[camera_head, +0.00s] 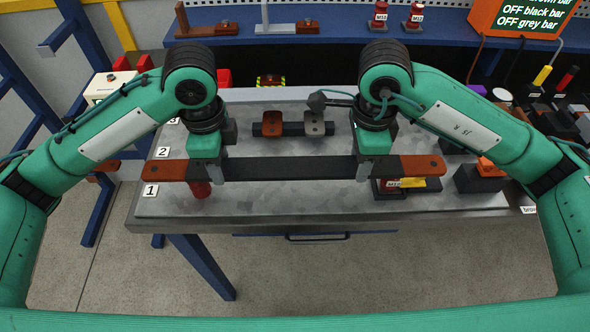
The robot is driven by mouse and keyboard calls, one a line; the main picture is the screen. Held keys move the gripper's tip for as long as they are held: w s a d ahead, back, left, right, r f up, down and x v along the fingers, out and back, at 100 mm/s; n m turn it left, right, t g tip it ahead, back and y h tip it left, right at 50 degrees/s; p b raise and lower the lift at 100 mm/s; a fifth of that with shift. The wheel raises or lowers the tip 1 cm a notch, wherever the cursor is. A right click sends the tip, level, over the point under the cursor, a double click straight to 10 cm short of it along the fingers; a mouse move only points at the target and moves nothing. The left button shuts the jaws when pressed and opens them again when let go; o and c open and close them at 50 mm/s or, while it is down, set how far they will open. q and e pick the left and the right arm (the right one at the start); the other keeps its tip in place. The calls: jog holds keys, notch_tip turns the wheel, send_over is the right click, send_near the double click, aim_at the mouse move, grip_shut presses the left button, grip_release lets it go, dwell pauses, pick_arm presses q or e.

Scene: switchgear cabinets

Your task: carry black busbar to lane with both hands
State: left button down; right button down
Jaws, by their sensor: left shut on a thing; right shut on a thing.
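The black busbar (290,168) is a long dark bar with copper-coloured ends. It spans the picture level, above the front of the grey table (290,210). My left gripper (207,172) is shut on the busbar near its left end. My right gripper (373,170) is shut on it near its right end. The jaws are partly hidden by the wrists. Labels 1 (150,190) and 2 (163,152) mark lanes at the table's left edge; the label 3 behind them is partly covered by my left arm.
A red insulator (200,190) shows under the busbar's left part, and one marked M10 (389,186) under its right part. A dark block with copper and grey pads (292,129) stands behind the bar. Black blocks (480,178) stand at the right. A blue shelf (340,28) runs behind.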

pick_arm(q)
jog(key=c, duration=1.1)
grip_release()
jog(key=shift+f, duration=0.1)
pick_arm(e)
jog(key=c, duration=1.1)
grip_release()
jog(key=shift+f, duration=0.1)
pick_arm(q)
jog(key=o, duration=0.4)
jog(key=shift+s, duration=0.15)
pick_arm(e)
jog(key=o, duration=0.4)
jog(key=shift+s, duration=0.15)
pick_arm(q)
notch_tip(320, 180, up, 12)
jog(key=shift+r, duration=0.1)
pick_arm(e)
notch_tip(320, 180, up, 12)
jog(key=shift+r, duration=0.1)
